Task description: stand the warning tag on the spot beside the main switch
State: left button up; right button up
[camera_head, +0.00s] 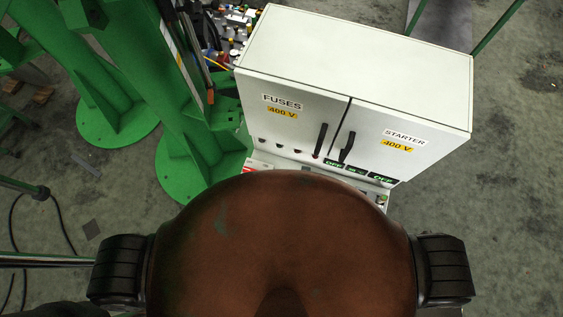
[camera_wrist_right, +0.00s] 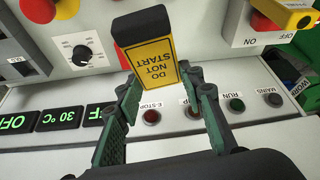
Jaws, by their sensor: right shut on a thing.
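The warning tag (camera_wrist_right: 155,62) is yellow with a black block at one end and reads DO NOT START, upside down in the right wrist view. My right gripper (camera_wrist_right: 162,82) is shut on it, with one finger on each side. The tag is over the control panel; I cannot tell whether it touches. A red and yellow rotary switch (camera_wrist_right: 288,14), with OFF and ON lettering below it, is at the upper right, apart from the tag. The spot beside it cannot be made out. Neither gripper shows in the head view.
Indicator lights and push buttons (camera_wrist_right: 236,104) line the panel ledge below the tag. The white cabinet (camera_head: 355,50) stands behind the panel in the head view. A brown rounded shape hides the near area.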

jog(key=w+a+f, duration=0.4)
jog(key=w+a, duration=0.2)
jog(key=w, duration=0.2)
send_near(283, 162)
jog(key=shift+w+d+f, duration=0.55)
jog(key=shift+w, duration=0.1)
jog(key=shift+w+a+f, duration=0.4)
jog(key=shift+w+f, duration=0.1)
jog(key=shift+f, duration=0.25)
jog(key=shift+w+f, duration=0.1)
jog(key=shift+f, duration=1.35)
jog(key=shift+f, duration=0.35)
jog(key=o, duration=1.3)
jog(key=shift+r, duration=0.1)
jog(key=shift+c, duration=0.2)
